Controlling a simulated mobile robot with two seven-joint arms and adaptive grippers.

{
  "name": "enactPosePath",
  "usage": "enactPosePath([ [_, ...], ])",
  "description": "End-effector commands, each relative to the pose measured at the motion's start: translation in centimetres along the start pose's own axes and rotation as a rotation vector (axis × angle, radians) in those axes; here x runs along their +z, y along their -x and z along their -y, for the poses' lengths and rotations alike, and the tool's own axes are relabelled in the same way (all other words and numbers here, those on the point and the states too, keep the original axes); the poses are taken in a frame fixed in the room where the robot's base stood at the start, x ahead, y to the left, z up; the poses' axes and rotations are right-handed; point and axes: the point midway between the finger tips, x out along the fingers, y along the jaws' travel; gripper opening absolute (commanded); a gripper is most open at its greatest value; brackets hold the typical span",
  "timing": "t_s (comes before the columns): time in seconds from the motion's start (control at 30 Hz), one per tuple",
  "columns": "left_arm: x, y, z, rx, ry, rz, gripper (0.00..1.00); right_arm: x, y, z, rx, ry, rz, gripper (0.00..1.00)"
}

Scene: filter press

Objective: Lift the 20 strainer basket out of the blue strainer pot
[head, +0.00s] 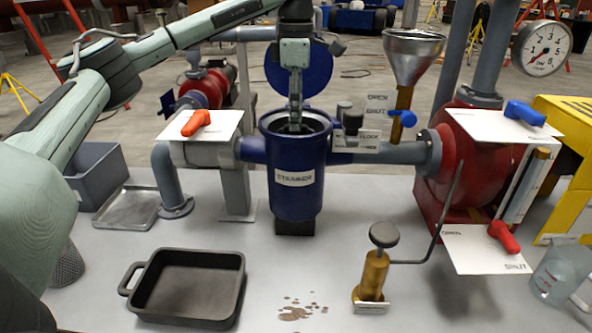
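The blue strainer pot (296,195), with a label reading strainer, stands upright at the middle of the bench. Its round blue lid (318,72) is swung up behind the open mouth. My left gripper (295,124) points straight down over the pot, with its fingertips in the mouth. The fingers are seen nearly edge-on, so their gap and any grip do not show. The basket inside the pot cannot be made out clearly. A dark mesh cylinder (68,268) stands at the left, partly hidden by my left arm. My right gripper is out of view.
A black handled pan (190,287) lies front left of the pot. A grey bin (97,172) and metal tray (128,209) are at the left. Brown spots mark the bench.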

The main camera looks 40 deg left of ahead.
Motion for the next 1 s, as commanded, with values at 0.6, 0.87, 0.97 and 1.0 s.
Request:
enactPosePath([
  [0.6, 0.0, -1.8, 0.0, 0.001, 0.000, 0.001, 0.14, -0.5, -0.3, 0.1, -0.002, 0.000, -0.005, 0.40],
  [0.87, 0.0, -1.8, 0.0, 0.001, 0.000, 0.001, 0.00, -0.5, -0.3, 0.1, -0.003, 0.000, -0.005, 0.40],
  [0.97, 0.0, -1.8, 0.0, 0.001, 0.000, 0.001, 0.00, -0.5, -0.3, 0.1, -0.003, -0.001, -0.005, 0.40],
  [1.0, 0.0, -1.8, 0.0, 0.001, 0.000, 0.001, 0.00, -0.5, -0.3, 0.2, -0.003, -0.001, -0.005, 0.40],
])
